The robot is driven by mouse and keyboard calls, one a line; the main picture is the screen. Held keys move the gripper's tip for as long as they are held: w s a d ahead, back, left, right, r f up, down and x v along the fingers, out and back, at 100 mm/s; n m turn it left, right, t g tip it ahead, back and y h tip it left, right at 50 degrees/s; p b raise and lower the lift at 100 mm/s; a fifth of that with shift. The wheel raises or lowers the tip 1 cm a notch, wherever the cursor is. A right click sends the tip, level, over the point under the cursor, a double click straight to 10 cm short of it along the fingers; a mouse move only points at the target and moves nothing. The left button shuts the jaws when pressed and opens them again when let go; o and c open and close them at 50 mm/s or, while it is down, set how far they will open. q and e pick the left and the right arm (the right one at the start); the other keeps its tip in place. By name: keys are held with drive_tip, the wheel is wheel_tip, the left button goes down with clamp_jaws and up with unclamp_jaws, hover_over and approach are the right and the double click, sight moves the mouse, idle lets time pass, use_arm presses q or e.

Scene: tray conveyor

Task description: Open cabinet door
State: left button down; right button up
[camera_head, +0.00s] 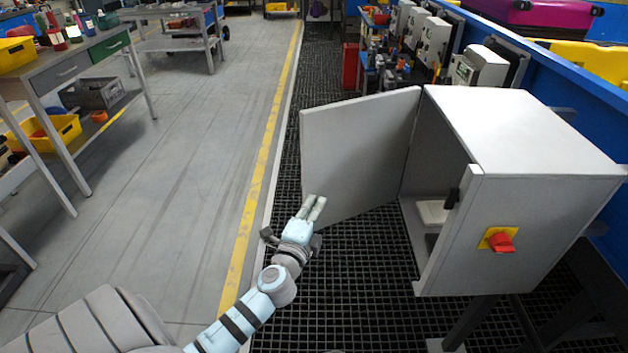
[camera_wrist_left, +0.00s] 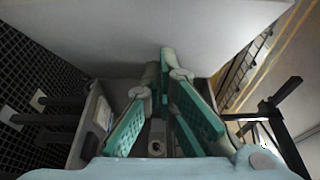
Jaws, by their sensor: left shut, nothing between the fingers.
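The grey cabinet (camera_head: 540,135) stands on the right in the head view, with a red switch (camera_head: 501,241) on a yellow plate on its side. Its door (camera_head: 355,150) stands wide open, swung out to the left. The inside is partly visible, with a pale object (camera_head: 433,212) low in the opening. My left gripper (camera_head: 315,203) is shut and empty at the lower left part of the door. In the left wrist view its fingertips (camera_wrist_left: 166,55) point at the pale door surface (camera_wrist_left: 150,25); whether they touch it I cannot tell. My right gripper is not in view.
A workbench (camera_head: 75,65) with yellow bins stands at the left. A blue conveyor wall (camera_head: 560,70) runs behind the cabinet. Black grating (camera_head: 330,290) lies under the door, and the grey floor (camera_head: 180,150) beyond the yellow line is clear.

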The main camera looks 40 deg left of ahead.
use_arm(q)
approach(320, 171)
drive_tip(key=w+d, duration=0.2)
drive_tip(key=w, duration=0.1)
drive_tip(key=a, duration=0.1)
drive_tip(key=w+a+b, duration=0.1)
drive_tip(key=a, duration=0.1)
drive_tip(key=shift+w+a, duration=0.25)
drive_tip(key=shift+a, duration=0.05)
